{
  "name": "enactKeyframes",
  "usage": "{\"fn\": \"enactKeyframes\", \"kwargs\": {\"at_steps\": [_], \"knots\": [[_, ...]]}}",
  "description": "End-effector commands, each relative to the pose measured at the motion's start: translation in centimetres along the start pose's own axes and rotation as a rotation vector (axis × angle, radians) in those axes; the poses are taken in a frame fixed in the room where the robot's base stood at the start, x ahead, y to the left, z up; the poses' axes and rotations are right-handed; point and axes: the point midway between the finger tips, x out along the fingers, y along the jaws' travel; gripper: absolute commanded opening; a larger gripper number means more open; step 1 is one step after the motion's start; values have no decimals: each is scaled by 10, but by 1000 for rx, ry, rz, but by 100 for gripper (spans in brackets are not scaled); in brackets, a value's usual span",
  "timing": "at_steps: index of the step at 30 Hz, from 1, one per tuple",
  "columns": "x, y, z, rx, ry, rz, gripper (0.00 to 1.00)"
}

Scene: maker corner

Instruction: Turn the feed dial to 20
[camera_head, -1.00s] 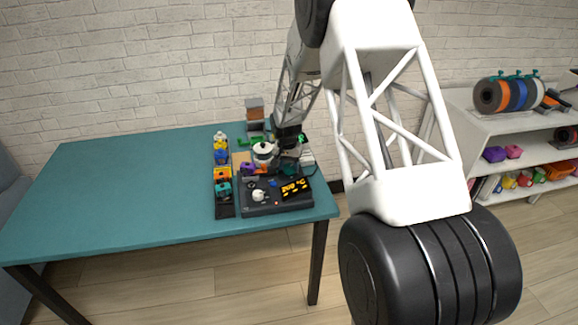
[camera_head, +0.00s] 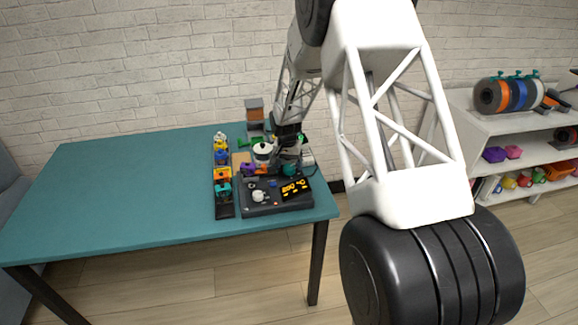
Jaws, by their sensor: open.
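A dark control panel (camera_head: 245,207) lies near the front right corner of the teal table. A white knob (camera_head: 258,196) stands on its left part, and a small lit display with yellow signs (camera_head: 295,189) is on its right part. The knob's markings and setting are too small to read. My gripper (camera_head: 289,167) is open, pointing down just behind the display, apart from the white knob. Its fingers are small and partly lost among the things behind the panel.
A black strip with several coloured pieces (camera_head: 222,173) lies left of the panel. A white round-topped thing (camera_head: 263,150) and a purple piece (camera_head: 249,169) are close behind it. The teal table (camera_head: 120,190) is clear on the left. Shelves (camera_head: 460,130) stand at right.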

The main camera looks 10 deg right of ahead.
Motion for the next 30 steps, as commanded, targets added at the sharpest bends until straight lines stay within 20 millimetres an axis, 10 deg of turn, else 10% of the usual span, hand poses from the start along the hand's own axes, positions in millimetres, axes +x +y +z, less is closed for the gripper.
{"fn": "enactKeyframes", "kwargs": {"at_steps": [15, 30], "knots": [[-60, 0, 0, 0, 1, -1, 75], [-69, 0, 0, 0, 0, 0, 75]]}}
